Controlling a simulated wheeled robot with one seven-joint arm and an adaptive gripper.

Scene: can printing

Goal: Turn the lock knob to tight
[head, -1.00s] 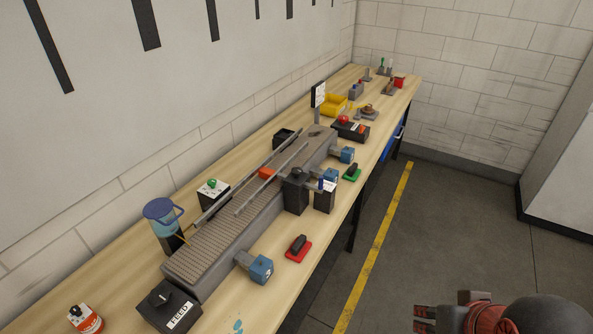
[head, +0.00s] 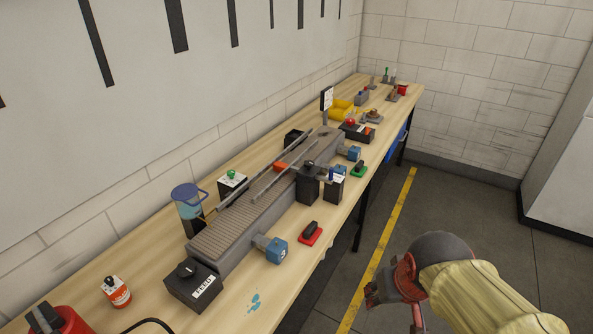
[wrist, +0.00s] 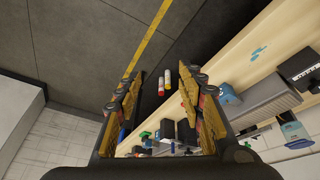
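A dark box with a black knob on top (head: 308,172) stands at the near side of the conveyor (head: 235,232). Another box, labelled FEED, has a black knob (head: 187,270) at the conveyor's near end. I cannot read a lock or tight marking on either. My gripper (head: 382,292) hangs over the floor to the right of the bench, apart from both knobs. The wrist view shows its fingers (wrist: 158,88) spread apart with nothing held between them.
The wooden bench (head: 255,295) runs along the wall.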

